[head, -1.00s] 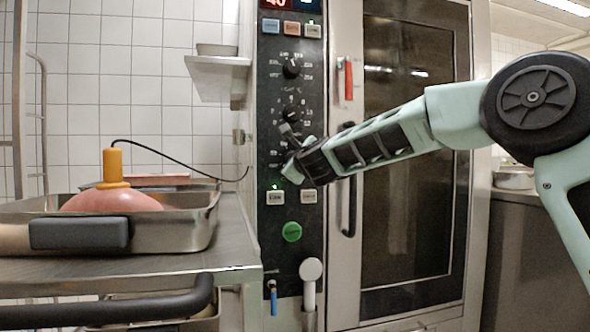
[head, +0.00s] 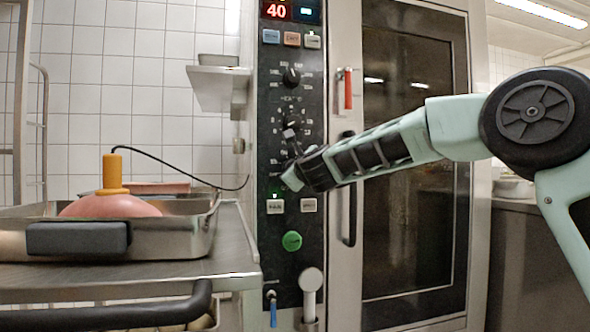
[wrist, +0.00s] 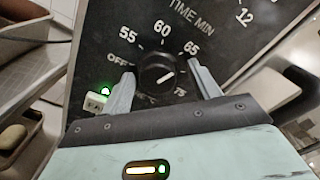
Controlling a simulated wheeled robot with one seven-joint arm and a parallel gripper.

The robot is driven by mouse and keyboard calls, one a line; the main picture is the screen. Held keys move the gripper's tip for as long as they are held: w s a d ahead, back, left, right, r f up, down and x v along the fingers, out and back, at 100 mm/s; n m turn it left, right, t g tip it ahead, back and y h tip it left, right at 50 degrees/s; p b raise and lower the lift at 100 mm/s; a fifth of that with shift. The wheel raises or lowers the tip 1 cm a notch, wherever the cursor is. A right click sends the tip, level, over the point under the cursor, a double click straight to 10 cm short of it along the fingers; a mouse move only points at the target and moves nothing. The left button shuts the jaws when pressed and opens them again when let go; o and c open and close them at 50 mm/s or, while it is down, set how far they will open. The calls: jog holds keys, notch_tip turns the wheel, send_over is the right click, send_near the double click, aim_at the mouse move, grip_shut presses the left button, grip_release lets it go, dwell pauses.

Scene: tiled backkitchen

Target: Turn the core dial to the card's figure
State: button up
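The core dial (wrist: 158,72) is a round black knob on the dark oven panel, with printed figures 55, 60, 65 and 75 and the word OFF around it. Its white pointer mark points up and right, to between 65 and 75. My gripper (wrist: 160,80) straddles the dial in the wrist view, one pale finger on each side. Small gaps seem to show between the fingers and the knob, so it looks open. In the head view my gripper (head: 289,176) is at the lower part of the panel (head: 268,110) and hides the dial. I see no card.
A red display (head: 277,11) reads 40 at the panel top. Two other knobs (head: 291,77) (head: 291,122) sit above my gripper. Buttons (head: 275,206) and a green button (head: 292,241) are below. A steel trolley (head: 235,245) stands left, the glass oven door (head: 415,150) right.

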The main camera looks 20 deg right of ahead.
jog(key=s+b, duration=0.1)
jog(key=s, duration=1.6)
jog(key=shift+s, duration=0.25)
